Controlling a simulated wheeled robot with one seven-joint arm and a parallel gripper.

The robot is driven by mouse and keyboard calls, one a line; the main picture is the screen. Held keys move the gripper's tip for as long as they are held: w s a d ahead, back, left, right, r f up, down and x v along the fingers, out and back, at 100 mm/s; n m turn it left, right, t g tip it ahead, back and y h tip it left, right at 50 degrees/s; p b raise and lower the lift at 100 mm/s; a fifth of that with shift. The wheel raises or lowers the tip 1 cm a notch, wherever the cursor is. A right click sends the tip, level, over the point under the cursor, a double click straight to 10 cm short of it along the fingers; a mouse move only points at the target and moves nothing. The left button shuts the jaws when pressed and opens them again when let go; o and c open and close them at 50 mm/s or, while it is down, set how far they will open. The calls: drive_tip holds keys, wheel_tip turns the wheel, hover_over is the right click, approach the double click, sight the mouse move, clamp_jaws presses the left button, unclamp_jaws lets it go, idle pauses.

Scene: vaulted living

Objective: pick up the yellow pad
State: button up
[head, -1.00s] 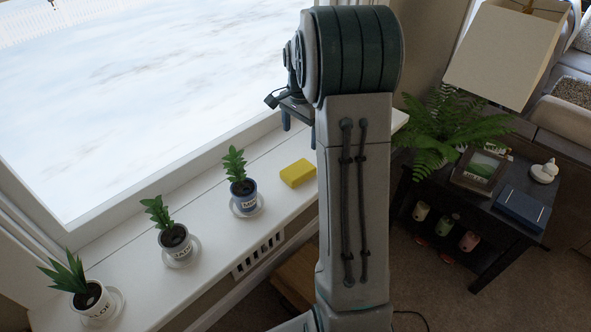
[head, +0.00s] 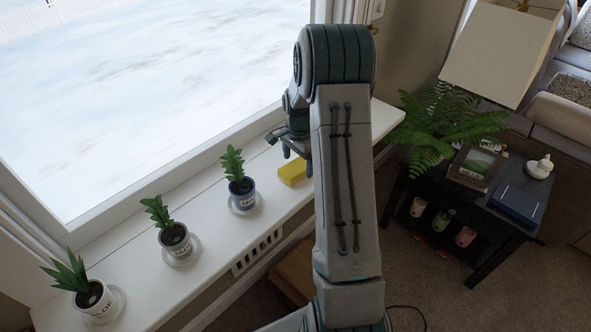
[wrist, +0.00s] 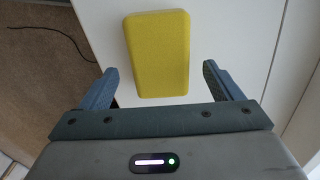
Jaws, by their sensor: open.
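The yellow pad (head: 292,172) lies on the white windowsill, to the right of the blue-potted plant. In the wrist view the yellow pad (wrist: 157,52) lies ahead of my gripper (wrist: 158,82), with its near end between the two fingers in the picture. My gripper (head: 295,148) is open and empty, above the pad in the head view. Whether the fingers are down at the pad's height I cannot tell. My arm hides part of the sill to the right of the pad.
The window is behind. A dark side table (head: 470,225) with a fern (head: 445,125), frame and blue book (head: 517,203) stands at the right.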

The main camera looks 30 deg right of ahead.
drive_tip(key=shift+f, duration=1.25)
drive_tip(key=c, duration=1)
drive_tip(key=shift+c, duration=0.2)
drive_tip(key=shift+r, duration=0.1)
drive_tip(key=shift+r, duration=0.55)
wheel_tip(320, 180, up, 3)
drive_tip(key=shift+w+f+b, duration=0.1)
drive_tip(key=shift+f+b, duration=0.05)
drive_tip(key=shift+b, duration=0.25)
drive_tip(key=s+d+r+b, duration=0.1)
drive_tip(key=s+d+r, duration=0.2)
drive_tip(key=d+r, duration=0.4)
drive_tip(key=d, duration=0.4)
drive_tip(key=shift+d, duration=0.15)
drive_tip(key=shift+o, duration=0.3)
